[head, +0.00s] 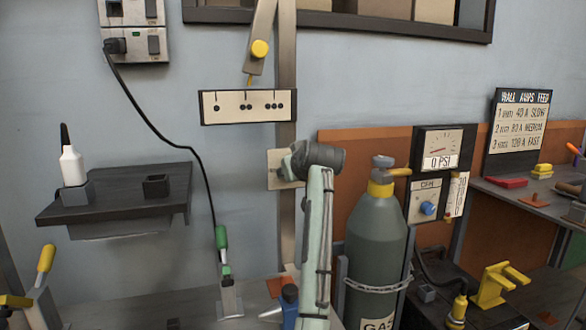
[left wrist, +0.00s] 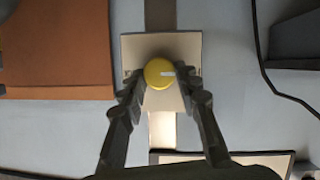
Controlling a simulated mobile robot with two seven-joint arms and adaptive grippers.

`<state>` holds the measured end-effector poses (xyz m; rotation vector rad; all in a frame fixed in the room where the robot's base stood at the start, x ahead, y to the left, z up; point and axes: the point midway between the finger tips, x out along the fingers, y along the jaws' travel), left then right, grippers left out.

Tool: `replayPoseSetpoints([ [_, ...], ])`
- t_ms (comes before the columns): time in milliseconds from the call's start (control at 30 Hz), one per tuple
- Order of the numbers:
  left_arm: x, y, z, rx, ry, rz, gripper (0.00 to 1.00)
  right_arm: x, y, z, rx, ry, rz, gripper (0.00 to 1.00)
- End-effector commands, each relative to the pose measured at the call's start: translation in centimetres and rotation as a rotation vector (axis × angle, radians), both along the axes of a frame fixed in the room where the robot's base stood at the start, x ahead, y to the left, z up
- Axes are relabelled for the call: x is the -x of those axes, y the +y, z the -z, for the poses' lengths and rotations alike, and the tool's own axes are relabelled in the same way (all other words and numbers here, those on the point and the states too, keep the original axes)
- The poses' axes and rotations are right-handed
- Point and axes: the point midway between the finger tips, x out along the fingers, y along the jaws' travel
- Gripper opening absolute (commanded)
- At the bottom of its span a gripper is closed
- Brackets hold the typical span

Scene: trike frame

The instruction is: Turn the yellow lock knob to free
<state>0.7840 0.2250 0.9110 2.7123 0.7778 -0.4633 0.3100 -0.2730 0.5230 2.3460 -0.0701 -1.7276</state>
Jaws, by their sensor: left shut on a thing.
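The yellow lock knob (left wrist: 158,72) shows in the left wrist view as a round yellow cap with a short white mark pointing right in the picture. It sits on a pale plate (left wrist: 186,46) fixed to a metal post. My left gripper (left wrist: 161,84) is shut on the knob, a fingertip on each side. In the head view the pale plate (head: 278,178) is partly covered by my left arm's wrist, and the knob is hidden behind it. My right gripper is in neither view.
Above the plate, a lever with a yellow ball (head: 260,49) points at a dotted scale plate (head: 248,107). A grey gas cylinder (head: 374,240) stands close to the right of my arm. A dark shelf (head: 115,205) and a hanging black cable (head: 160,130) are at left.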

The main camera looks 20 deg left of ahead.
Motion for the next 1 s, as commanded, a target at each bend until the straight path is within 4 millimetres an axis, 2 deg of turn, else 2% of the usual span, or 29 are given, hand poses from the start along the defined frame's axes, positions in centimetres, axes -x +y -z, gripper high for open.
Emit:
replayPoseSetpoints([
  [567, 0.02, 0.05, -0.05, 0.029, -0.022, 0.0, 0.03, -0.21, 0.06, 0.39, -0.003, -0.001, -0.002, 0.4],
  [600, 0.02, 0.05, -0.05, 0.029, -0.022, 0.0, 0.34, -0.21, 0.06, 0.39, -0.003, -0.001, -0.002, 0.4],
  [700, 0.02, 0.05, -0.05, 0.029, -0.021, -0.001, 0.47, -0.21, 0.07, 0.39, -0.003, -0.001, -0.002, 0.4],
  [767, 0.02, 0.05, -0.04, 0.028, -0.02, 0.0, 0.53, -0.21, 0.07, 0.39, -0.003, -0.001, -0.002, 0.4],
  [1000, 0.03, 0.04, -0.04, 0.027, -0.02, 0.0, 0.53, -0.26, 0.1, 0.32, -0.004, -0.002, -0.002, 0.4],
])
